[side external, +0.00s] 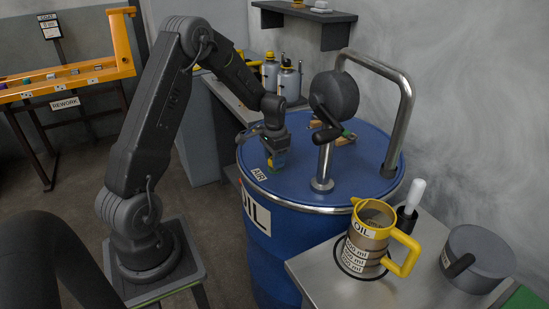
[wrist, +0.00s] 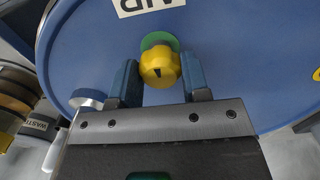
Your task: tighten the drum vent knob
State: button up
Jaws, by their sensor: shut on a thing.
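The drum vent knob (wrist: 161,68) is yellow with a dark pointer mark and sits on a green disc (wrist: 158,39) on the blue drum lid (wrist: 240,60). My gripper (wrist: 160,77) has one blue finger on each side of the knob and is shut on it. In the side view my gripper (side external: 275,160) reaches down to the near left part of the blue drum (side external: 300,190), beside a white AIR label (side external: 258,174). There the fingers mostly hide the knob.
A metal post with a dark crank unit (side external: 335,95) and a bent pipe (side external: 407,110) rise from the drum. A yellow-trimmed oil jug (side external: 368,245) and a grey pot (side external: 478,262) stand on the front right table. Bottles (side external: 288,80) stand on the back bench.

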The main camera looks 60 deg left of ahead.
jog(key=shift+w+r, duration=0.1)
jog(key=shift+r, duration=0.1)
jog(key=o, duration=0.9)
jog(key=shift+f, duration=0.15)
notch_tip(320, 180, up, 14)
jog(key=shift+f, duration=0.1)
jog(key=s+d+r+t, duration=0.1)
jog(key=s+d+r, duration=0.3)
jog(key=d, duration=0.3)
jog(key=s+d+r+t, duration=0.1)
jog(key=s+d+r, duration=0.25)
jog(key=d, duration=0.35)
jog(key=s+d+t, duration=0.1)
jog(key=s+d, duration=0.2)
jog(key=s, duration=0.1)
jog(key=s+d+t, duration=0.1)
jog(key=s+d, duration=0.2)
jog(key=s, duration=0.1)
jog(key=s+d+t, duration=0.1)
jog(key=s+d, duration=0.3)
jog(key=shift+s+t, duration=0.2)
jog(key=shift+t, duration=0.1)
